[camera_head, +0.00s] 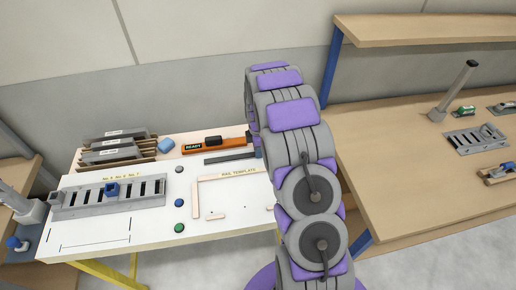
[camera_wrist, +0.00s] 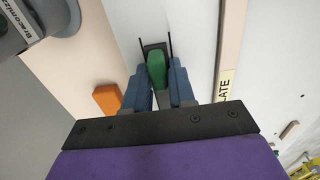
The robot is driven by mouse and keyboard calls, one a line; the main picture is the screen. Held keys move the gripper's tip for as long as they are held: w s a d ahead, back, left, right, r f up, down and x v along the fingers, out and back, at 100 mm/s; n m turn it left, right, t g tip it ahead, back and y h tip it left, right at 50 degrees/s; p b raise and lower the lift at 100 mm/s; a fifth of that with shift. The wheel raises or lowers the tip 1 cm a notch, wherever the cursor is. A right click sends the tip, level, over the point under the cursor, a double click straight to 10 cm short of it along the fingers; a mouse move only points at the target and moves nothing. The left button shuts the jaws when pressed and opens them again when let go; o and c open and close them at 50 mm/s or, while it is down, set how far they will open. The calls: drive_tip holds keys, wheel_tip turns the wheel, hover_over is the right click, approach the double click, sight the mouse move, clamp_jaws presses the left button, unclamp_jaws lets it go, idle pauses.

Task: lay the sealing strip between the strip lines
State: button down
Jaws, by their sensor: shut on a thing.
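In the wrist view my gripper (camera_wrist: 157,78) has its blue fingers on either side of a green grip piece (camera_wrist: 157,66) and is shut on it. A dark grey strip (camera_wrist: 153,47), apparently the sealing strip, shows beyond and beneath the green piece. Thin black lines (camera_wrist: 170,48) run along both sides of it on the white board. In the head view a dark grey strip (camera_head: 230,156) lies along the back of the board, left of my arm. My arm hides most of the gripper there. Whether the strip touches the board I cannot tell.
An orange tool marked READY (camera_head: 207,146) lies behind the strip; the rail template outline (camera_head: 200,198) is in front. A slotted grey rail (camera_head: 105,197), dark panels in a rack (camera_head: 112,149) and round buttons (camera_head: 179,228) are further left. A wooden bench (camera_head: 400,165) stands right.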

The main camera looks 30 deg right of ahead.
drive_tip(key=c, duration=0.9)
unclamp_jaws()
drive_tip(key=shift+o, duration=0.2)
wheel_tip(320, 180, up, 17)
drive_tip(key=p, duration=0.3)
drive_tip(key=shift+r, duration=0.15)
drive_tip(key=s+a+r+m, duration=0.3)
drive_tip(key=s+a+r, duration=0.15)
drive_tip(key=s, duration=0.45)
drive_tip(key=s+a+r+m+g, duration=0.1)
drive_tip(key=s+a+r+m, duration=0.3)
drive_tip(key=s, duration=0.5)
drive_tip(key=s+a+r+m, duration=0.3)
drive_tip(key=s+a, duration=0.3)
drive_tip(key=s, duration=0.3)
drive_tip(key=s+a+f+m, duration=0.1)
drive_tip(key=s+m, duration=0.3)
drive_tip(key=s, duration=0.9)
drive_tip(key=shift+a+f+m+g, duration=0.25)
drive_tip(key=shift+a+m+g, duration=0.15)
drive_tip(key=shift+a, duration=0.15)
